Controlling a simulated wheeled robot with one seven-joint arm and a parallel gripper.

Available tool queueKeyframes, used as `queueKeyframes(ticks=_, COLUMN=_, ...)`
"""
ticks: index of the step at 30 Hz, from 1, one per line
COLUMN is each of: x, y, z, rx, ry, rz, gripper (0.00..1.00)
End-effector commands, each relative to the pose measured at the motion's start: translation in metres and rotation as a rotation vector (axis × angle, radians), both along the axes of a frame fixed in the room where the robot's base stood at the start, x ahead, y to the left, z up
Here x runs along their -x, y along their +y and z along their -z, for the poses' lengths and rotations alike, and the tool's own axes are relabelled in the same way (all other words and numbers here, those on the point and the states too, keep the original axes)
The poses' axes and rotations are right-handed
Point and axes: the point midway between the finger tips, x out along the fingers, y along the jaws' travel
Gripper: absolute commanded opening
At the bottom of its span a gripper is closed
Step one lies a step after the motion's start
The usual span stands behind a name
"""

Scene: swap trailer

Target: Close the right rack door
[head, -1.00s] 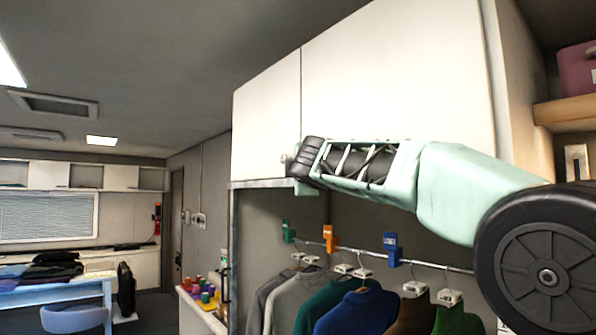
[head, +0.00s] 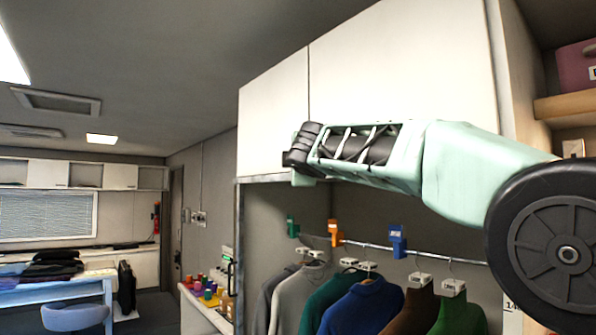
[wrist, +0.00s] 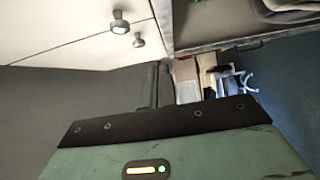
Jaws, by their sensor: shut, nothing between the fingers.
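The right rack door (head: 405,75) is a wide white panel above the clothes rail. It looks flush with the left rack door (head: 272,115), with a thin seam between them. In the wrist view the white doors (wrist: 60,25) show two round metal knobs (wrist: 120,22), one on each side of the seam. My gripper (head: 301,150) is in front of the lower part of the doors near the seam, and my arm hides the right door's lower edge. In the wrist view my gripper (wrist: 160,120) is shut and empty, apart from the knobs. Contact with the door cannot be told.
Below the doors, several garments (head: 365,300) hang on a rail (head: 450,260) with coloured tags. An open shelf (head: 565,105) stands at the right. A counter with coloured spools (head: 205,290) and a table (head: 80,285) with a stool are at the left.

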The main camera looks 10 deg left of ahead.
Motion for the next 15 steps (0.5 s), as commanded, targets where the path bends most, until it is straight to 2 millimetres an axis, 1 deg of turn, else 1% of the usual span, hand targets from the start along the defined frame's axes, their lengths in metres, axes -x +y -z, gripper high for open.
queueKeyframes(ticks=1, x=0.004, y=-0.001, z=0.003, rx=0.000, ry=-0.001, rz=0.000, gripper=0.00)
queueKeyframes(ticks=8, x=0.030, y=-0.002, z=0.005, rx=-0.002, ry=0.000, rz=-0.001, gripper=0.00)
queueKeyframes(ticks=15, x=0.067, y=-0.005, z=0.005, rx=-0.002, ry=0.000, rz=-0.002, gripper=0.00)
